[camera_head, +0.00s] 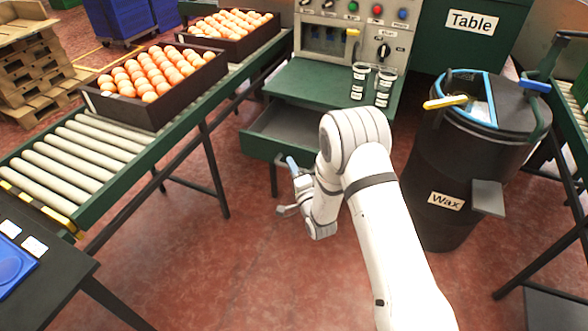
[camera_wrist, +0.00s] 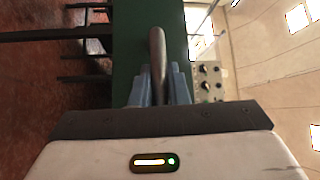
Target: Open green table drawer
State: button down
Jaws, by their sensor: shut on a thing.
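The green table (camera_head: 330,92) stands at the back centre. Its drawer (camera_head: 262,146) is pulled partway out, and its grey inside shows. The right part of the drawer is hidden behind my arm. My gripper (camera_head: 291,163) is at the drawer's front face. In the wrist view, the blue fingers of my gripper (camera_wrist: 158,88) are shut on the drawer handle (camera_wrist: 157,48), a greyish-brown bar in front of the green drawer front, which also shows here (camera_wrist: 128,65). In the head view, the handle is too small and covered to make out.
Two clear labelled cups (camera_head: 360,82) stand on the tabletop, below a panel with knobs and buttons (camera_head: 350,25). A black wax barrel (camera_head: 440,160) stands at the right. Red floor in front is clear.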

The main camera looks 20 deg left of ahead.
jog(key=shift+s, duration=0.6)
jog(key=c, duration=1.4)
grip_release()
jog(key=p+v, duration=0.1)
jog(key=v, duration=0.6)
jog(key=shift+s+d, duration=0.3)
jog(key=shift+f, duration=0.1)
